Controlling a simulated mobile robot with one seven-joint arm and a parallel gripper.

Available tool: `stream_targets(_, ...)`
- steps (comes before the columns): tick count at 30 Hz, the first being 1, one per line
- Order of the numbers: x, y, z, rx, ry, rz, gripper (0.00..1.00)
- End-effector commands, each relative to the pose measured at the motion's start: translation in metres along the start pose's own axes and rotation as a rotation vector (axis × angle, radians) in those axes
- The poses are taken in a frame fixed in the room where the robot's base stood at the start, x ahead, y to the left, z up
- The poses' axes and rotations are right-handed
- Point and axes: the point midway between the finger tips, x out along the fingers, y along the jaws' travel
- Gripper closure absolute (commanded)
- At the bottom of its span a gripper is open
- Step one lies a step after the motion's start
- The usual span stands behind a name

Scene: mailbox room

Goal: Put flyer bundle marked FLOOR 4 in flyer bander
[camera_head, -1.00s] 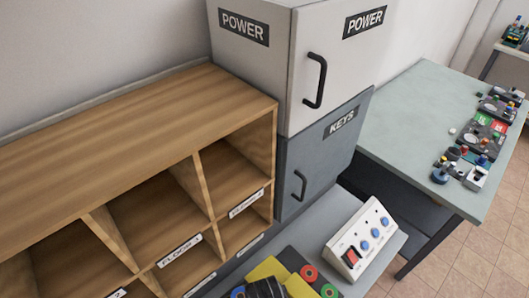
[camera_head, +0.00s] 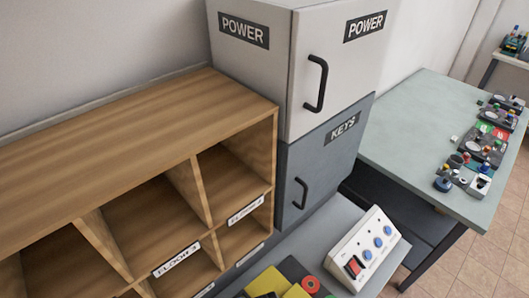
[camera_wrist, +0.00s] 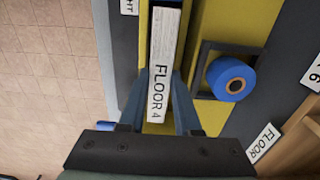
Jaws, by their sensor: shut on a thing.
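The flyer bundle marked FLOOR 4 (camera_wrist: 165,40) is a narrow white block in the wrist view, its label facing the camera. My gripper (camera_wrist: 160,76) is shut on it, with one blue-grey finger on each side. A yellow surface (camera_wrist: 236,30) lies behind and beside the bundle, with a blue roll (camera_wrist: 231,78) in a dark frame to the right. This looks like part of the flyer bander. I cannot tell whether the bundle touches it.
A wooden pigeonhole shelf (camera_head: 130,110) with floor labels stands at left. POWER (camera_head: 250,60) and KEYS (camera_head: 325,155) cabinets stand behind. A pale table (camera_head: 415,135) holds small devices at right.

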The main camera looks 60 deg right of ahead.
Motion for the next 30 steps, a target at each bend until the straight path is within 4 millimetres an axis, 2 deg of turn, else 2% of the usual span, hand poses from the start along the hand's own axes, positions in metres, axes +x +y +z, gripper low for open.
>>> stream_targets(2,-0.001,-0.001,0.000,0.000,0.000,-0.001,1.00)
stream_targets(3,-0.001,-0.001,0.000,0.000,0.000,-0.001,0.66)
stream_targets(9,-0.001,0.000,0.000,0.000,0.000,-0.001,0.33)
stream_targets(19,-0.002,0.000,0.000,0.000,0.000,0.001,0.33)
stream_targets(30,-0.030,0.000,0.000,0.000,0.000,0.000,0.33)
